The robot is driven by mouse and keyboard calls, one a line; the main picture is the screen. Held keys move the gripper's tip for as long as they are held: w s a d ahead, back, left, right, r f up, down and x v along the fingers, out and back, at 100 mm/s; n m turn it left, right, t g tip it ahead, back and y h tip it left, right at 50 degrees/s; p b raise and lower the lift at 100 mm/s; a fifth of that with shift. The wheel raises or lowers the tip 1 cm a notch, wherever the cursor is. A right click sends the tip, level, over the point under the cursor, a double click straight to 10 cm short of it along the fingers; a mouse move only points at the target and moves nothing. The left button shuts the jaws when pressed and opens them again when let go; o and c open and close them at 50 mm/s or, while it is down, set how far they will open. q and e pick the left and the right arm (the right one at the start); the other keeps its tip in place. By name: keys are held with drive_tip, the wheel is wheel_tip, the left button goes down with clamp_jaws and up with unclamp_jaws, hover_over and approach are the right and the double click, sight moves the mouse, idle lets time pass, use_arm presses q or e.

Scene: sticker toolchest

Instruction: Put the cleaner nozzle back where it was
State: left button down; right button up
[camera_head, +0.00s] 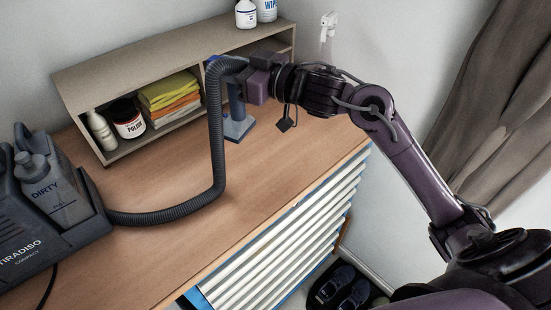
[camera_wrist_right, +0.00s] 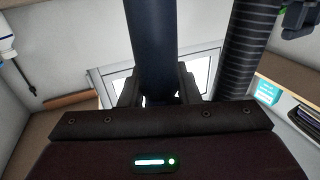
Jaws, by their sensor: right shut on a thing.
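The cleaner nozzle (camera_head: 238,128) is a blue-grey wand with a flat foot, seen upright in front of the shelf's right part. In the right wrist view its dark tube (camera_wrist_right: 152,45) stands between my fingers. My right gripper (camera_head: 243,86) is shut on the nozzle; it also shows in the right wrist view (camera_wrist_right: 158,92). A ribbed grey hose (camera_head: 215,150) runs from the nozzle's top down to the cleaner (camera_head: 30,215) at the left. I cannot tell whether the foot touches the desk. My left gripper is not in view.
The wooden shelf (camera_head: 75,75) holds bottles, a polish jar (camera_head: 128,120) and folded cloths (camera_head: 170,97). White bottles (camera_head: 246,14) stand on top. The desk's middle (camera_head: 165,180) is clear. A slatted drawer front (camera_head: 285,245) lies below its right edge.

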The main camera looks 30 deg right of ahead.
drive_tip(key=s+d+r+m+t+h+b, duration=0.1)
drive_tip(key=d+r+m+t+h, duration=0.3)
drive_tip(key=d+r, duration=0.45)
wheel_tip(320, 180, down, 21)
drive_tip(key=d+g+h+b, duration=0.1)
drive_tip(key=d, duration=0.1)
drive_tip(key=shift+h, duration=0.3)
drive_tip(key=shift+b, duration=0.3)
drive_tip(key=o, duration=1)
drive_tip(key=shift+s, duration=0.1)
drive_tip(key=shift+c, duration=0.2)
drive_tip(key=b+v, duration=0.2)
drive_tip(key=v, duration=1)
